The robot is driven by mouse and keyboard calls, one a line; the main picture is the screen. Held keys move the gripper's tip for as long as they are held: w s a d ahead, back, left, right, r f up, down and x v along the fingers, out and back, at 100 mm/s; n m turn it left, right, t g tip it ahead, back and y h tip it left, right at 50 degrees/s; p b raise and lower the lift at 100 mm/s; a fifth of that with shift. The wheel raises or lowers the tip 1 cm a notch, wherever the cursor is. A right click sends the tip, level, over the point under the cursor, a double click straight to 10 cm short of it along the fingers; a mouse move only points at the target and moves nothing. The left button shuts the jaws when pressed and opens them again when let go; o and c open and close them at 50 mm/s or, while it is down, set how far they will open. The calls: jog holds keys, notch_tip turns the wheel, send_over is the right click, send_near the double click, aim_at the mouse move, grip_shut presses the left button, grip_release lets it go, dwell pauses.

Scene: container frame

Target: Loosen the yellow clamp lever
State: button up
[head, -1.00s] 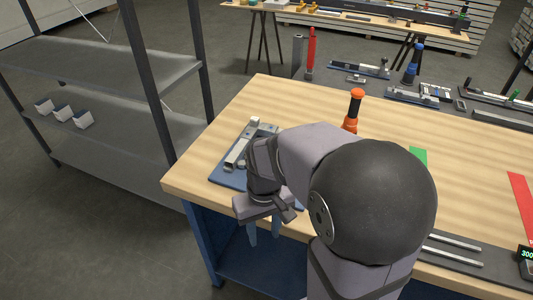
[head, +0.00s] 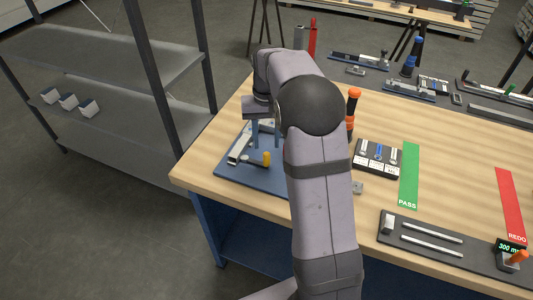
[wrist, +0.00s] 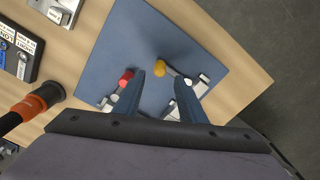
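The yellow clamp lever (head: 267,158) stands on the blue fixture plate (head: 262,182), near its right side. Its round yellow knob also shows in the wrist view (wrist: 160,68), with its arm running right toward a metal clamp. My gripper (head: 266,145) is over the plate, fingers pointing down, open and empty. In the wrist view the knob appears just beyond the gap between my fingertips (wrist: 160,80); I cannot tell their height above it. A red-tipped lever (wrist: 126,77) lies beside the left finger. My fingers partly hide the clamp parts.
An orange-handled tool (head: 353,100) stands behind my arm, also near the wrist view's left edge (wrist: 38,101). A black box with labelled slots (head: 378,158), a green PASS strip (head: 409,178) and a black tray with rods (head: 425,240) lie to the right. Grey shelving (head: 130,120) stands left.

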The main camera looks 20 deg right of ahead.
aim_at(267, 153)
jog(key=shift+f+p, duration=1.1)
jog(key=shift+f, duration=2.55)
grip_shut()
